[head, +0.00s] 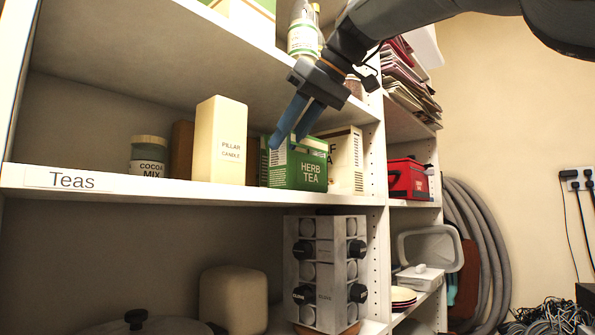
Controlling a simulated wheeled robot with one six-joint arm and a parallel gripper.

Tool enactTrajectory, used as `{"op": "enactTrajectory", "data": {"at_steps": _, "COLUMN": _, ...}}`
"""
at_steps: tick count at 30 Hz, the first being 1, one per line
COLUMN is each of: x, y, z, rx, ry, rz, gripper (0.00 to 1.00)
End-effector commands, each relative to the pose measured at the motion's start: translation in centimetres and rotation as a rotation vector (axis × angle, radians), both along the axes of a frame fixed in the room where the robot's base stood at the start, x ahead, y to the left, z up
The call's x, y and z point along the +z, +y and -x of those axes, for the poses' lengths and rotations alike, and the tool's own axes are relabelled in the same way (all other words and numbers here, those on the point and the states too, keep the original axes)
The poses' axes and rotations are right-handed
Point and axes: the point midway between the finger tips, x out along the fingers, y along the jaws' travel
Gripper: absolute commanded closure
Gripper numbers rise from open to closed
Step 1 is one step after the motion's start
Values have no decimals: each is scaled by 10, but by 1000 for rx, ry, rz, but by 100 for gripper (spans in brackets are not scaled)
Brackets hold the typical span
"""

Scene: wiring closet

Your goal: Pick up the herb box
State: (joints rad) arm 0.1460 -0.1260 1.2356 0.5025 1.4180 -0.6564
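The herb box is a green and white box labelled "HERB TEA" (307,172), upright on the shelf marked "Teas". It stands between the pillar candle box and a cream box. My gripper (289,141) reaches down from the upper right, its two blue fingers spread with a gap between them. The fingertips overlap the top of the herb box in the head view. I cannot tell whether they touch it, and nothing is seen held between them. The fingers hide part of the box's top.
A pillar candle box (220,140) stands close on the left, a cream box (345,160) close behind right. A cocoa mix tin (148,156) and a brown box (182,148) are farther left. The upper shelf, with a jar (303,38), hangs above. A red case (408,179) sits right.

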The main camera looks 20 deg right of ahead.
Motion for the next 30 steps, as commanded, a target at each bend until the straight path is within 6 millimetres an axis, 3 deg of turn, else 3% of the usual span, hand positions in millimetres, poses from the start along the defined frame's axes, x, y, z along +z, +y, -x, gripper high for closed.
{"op": "enactTrajectory", "data": {"at_steps": 12, "x": -13, "y": 5, "z": -11, "rx": -4, "ry": -1, "rz": 0, "gripper": 75}}
{"op": "enactTrajectory", "data": {"at_steps": 17, "x": -13, "y": 5, "z": -11, "rx": -4, "ry": -1, "rz": -1, "gripper": 100}}
{"op": "enactTrajectory", "data": {"at_steps": 30, "x": -13, "y": 5, "z": -11, "rx": -5, "ry": -1, "rz": 0, "gripper": 100}}
